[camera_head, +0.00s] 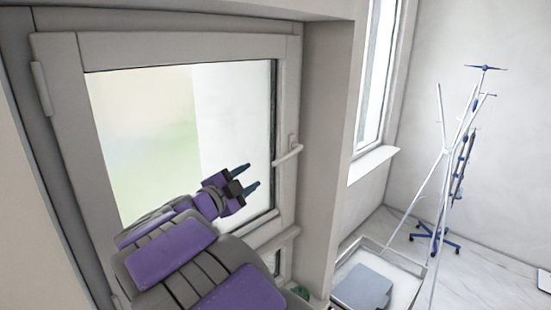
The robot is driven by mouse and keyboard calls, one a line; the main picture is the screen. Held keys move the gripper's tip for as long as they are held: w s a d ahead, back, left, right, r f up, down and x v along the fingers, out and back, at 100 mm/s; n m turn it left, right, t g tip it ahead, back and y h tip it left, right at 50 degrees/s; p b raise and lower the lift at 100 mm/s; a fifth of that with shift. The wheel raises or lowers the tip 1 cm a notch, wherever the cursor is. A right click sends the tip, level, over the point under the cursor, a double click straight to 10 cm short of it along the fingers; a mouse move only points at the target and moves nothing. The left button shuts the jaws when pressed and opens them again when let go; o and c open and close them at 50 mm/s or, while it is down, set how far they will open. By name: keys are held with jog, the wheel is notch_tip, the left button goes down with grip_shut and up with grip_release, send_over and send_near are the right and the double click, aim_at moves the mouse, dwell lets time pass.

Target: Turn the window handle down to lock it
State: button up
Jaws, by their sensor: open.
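The window (62,48) has a grey-white frame and a large glass pane, and it fills the left half of the view. Its handle (287,155) is a pale lever on the right side of the sash. The fingers look clear of the handle; the exact depth gap cannot be told.
A hinge (41,88) is on the window's left side. A wall column (325,130) stands right of the window. Further right are a narrow window with a sill (372,163), a stand with blue wheels (436,238) and a grey box (362,288). The floor beyond is partly clear.

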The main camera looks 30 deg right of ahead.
aim_at(275, 163)
jog(key=x, duration=0.4)
jog(key=p+x, duration=0.1)
jog(key=x, duration=0.3)
jog(key=s+x, duration=0.1)
jog(key=x, duration=0.3)
jog(key=shift+w+d+f, duration=0.15)
jog(key=shift+d, duration=0.35)
jog(key=shift+w+d+p, duration=0.1)
jog(key=shift+w+p, duration=0.25)
jog(key=shift+w, duration=0.15)
jog(key=d, duration=0.3)
jog(key=shift+w+d+f, duration=0.15)
jog(key=shift+w+d, duration=0.05)
jog(key=shift+w, duration=0.15)
jog(key=shift+s+a, duration=0.1)
jog(key=shift+a, duration=0.4)
jog(key=c, duration=0.5)
grip_shut()
